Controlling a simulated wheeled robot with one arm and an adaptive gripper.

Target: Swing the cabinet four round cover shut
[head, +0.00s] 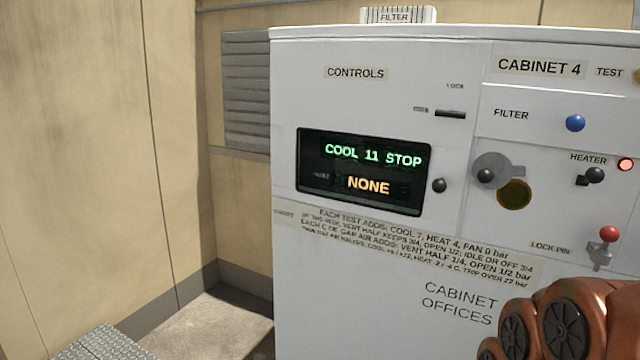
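Cabinet 4 (370,270) is a white box facing me in the head view. Its round cover (500,163) is a grey disc with a black knob (485,176) and a small tab at its right. The cover sits up and left of a round, dark yellow-brown port or glass (514,195), overlapping only its upper left edge. Most of the port is exposed, so the cover stands swung aside. My orange-brown arm links fill the lower right corner. My gripper is not in view.
Near the cover are a blue knob (575,123), a black heater switch (594,175), a lit red lamp (625,164) and a red-topped lock pin (608,235). The display (360,172) reads "COOL 11 STOP" and "NONE". A tan wall (90,150) stands at left.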

